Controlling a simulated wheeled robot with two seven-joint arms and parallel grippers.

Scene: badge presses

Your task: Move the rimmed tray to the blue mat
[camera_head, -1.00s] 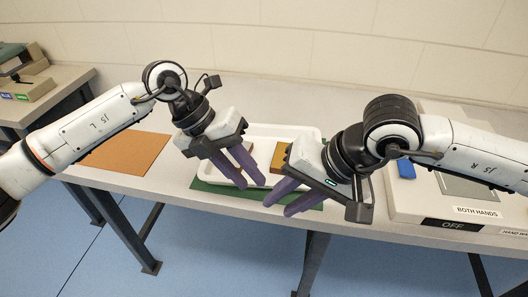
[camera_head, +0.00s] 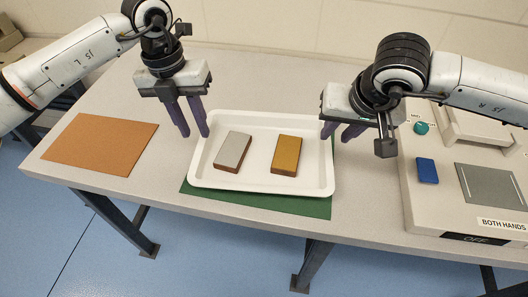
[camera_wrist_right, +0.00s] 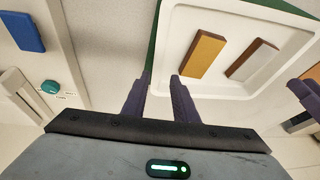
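The white rimmed tray (camera_head: 262,185) lies flat on a green mat (camera_head: 255,203), holding a grey-topped block (camera_head: 233,150) and a yellow-topped block (camera_head: 286,154). My left gripper (camera_head: 195,134) has its fingers apart and empty, pointing down by the tray's left rim. My right gripper (camera_head: 337,139) is at the tray's right rim. In the right wrist view its fingers (camera_wrist_right: 160,80) are apart, with the tray's edge (camera_wrist_right: 160,45) lying in line with the gap. I cannot tell whether either gripper touches the rim. No blue mat is in view.
An orange mat (camera_head: 98,144) lies on the table to the left. A press (camera_head: 455,213) with a blue block (camera_head: 427,171) and a green button (camera_head: 421,128) stands close on the right. Bare table separates the orange mat from the tray.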

